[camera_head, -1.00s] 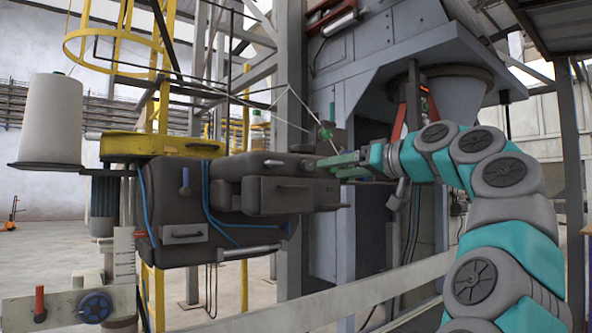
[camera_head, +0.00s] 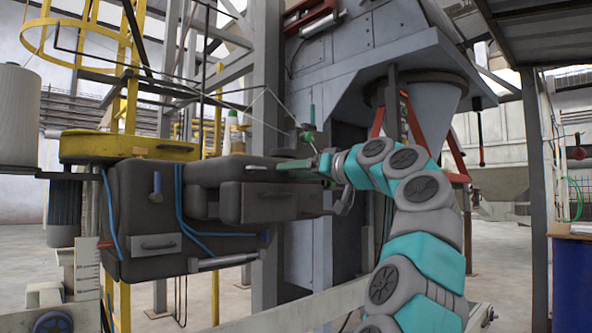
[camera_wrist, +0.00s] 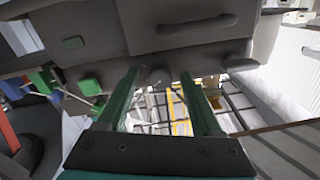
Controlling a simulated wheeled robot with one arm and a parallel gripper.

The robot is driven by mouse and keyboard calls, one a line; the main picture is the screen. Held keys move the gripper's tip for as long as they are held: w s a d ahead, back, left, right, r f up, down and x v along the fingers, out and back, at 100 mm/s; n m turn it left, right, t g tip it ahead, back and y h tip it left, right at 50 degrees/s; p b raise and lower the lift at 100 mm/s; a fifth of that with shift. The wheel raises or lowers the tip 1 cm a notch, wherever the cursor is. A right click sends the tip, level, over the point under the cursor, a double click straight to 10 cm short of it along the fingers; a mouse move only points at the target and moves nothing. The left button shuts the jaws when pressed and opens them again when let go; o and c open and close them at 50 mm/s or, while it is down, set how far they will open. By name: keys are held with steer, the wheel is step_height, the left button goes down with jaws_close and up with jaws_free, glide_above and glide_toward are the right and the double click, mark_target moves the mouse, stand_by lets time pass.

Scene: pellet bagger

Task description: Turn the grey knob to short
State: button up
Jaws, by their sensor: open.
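The grey knob (camera_wrist: 160,77) shows in the wrist view as a small round stub on the edge of the dark grey sewing head. My gripper (camera_wrist: 160,71) is open, with one green finger on each side of the knob and a gap visible on both sides. In the head view my gripper (camera_head: 290,166) is at the upper right of the sewing head (camera_head: 232,203), and its fingers hide the knob there. No setting marks for the knob can be read.
A yellow round housing (camera_head: 130,147) and a white thread cone (camera_head: 18,115) are left of the head. A steel column (camera_head: 270,90) and the grey hopper (camera_head: 375,75) stand behind. A pale rail (camera_head: 300,312) crosses low in front. A green-topped bottle (camera_head: 231,130) stands behind the head.

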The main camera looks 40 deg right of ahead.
steer(key=shift+w, duration=0.1)
jaws_close()
stand_by(0.5)
